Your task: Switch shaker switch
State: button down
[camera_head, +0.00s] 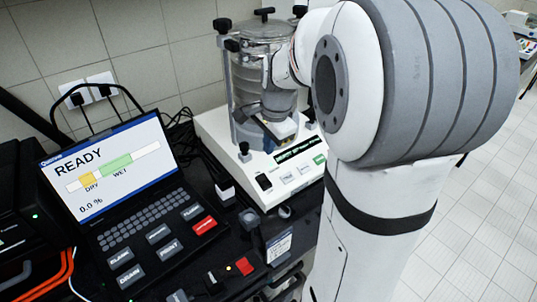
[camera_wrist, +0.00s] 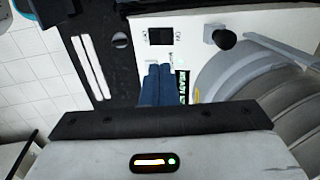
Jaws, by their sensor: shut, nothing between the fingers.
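The shaker's switch is a black rocker (camera_head: 264,182) on the front panel of the white shaker base (camera_head: 225,140). In the wrist view the rocker (camera_wrist: 160,36) sits at the upper middle, with ON and OFF marks beside it. I cannot tell which way it is tipped. My gripper (camera_wrist: 159,68) has its blue fingers closed together and empty, pointing toward the panel, with the tips a little short of the rocker in the picture.
A dark display (camera_head: 297,150) with green text and a green button (camera_head: 319,159) are on the panel. A black knob (camera_wrist: 224,38) stands beside the rocker in the wrist view. A laptop-like console (camera_head: 115,165) reading READY is at left. Small items crowd the bench front.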

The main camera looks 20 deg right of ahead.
aim_at(266, 184)
jog(key=shift+r, duration=0.15)
jog(key=g+b, duration=0.1)
jog(key=b, duration=0.4)
jog(key=shift+w+d+r+b, duration=0.1)
jog(key=shift+w+d+b, duration=0.1)
jog(key=shift+b, duration=0.2)
jog(key=f, duration=0.9)
jog(key=w+f+p, duration=0.1)
jog(key=f, duration=0.4)
jog(key=shift+w+a, duration=0.1)
jog(key=shift+a, duration=0.05)
